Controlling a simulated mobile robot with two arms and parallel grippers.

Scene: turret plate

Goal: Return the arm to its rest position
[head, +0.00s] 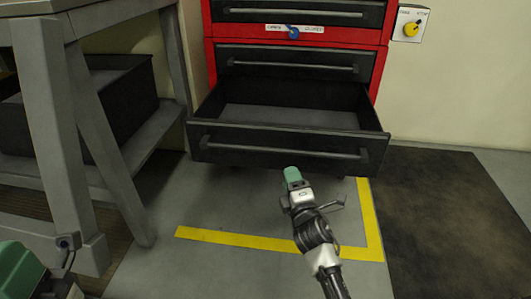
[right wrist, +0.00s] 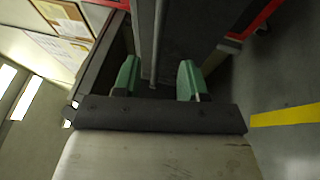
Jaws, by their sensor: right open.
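My right gripper (head: 292,177) is in front of the open bottom drawer, just below its front panel in the head view. In the right wrist view its two green fingers (right wrist: 158,80) stand apart with nothing held between them. The dark drawer front and its long bar handle (right wrist: 157,45) show beyond and between the fingers. I cannot tell the exact gap to the handle. A green and grey part of my left gripper (head: 20,270) shows at the lower left corner; its fingertips are not clear.
The red cabinet (head: 208,55) has its bottom drawer (head: 290,152) pulled out, and it looks empty. A grey workbench (head: 60,130) with a dark bin (head: 80,125) stands at the left. Yellow tape (head: 250,241) marks the floor. A dark mat (head: 445,220) lies at the right.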

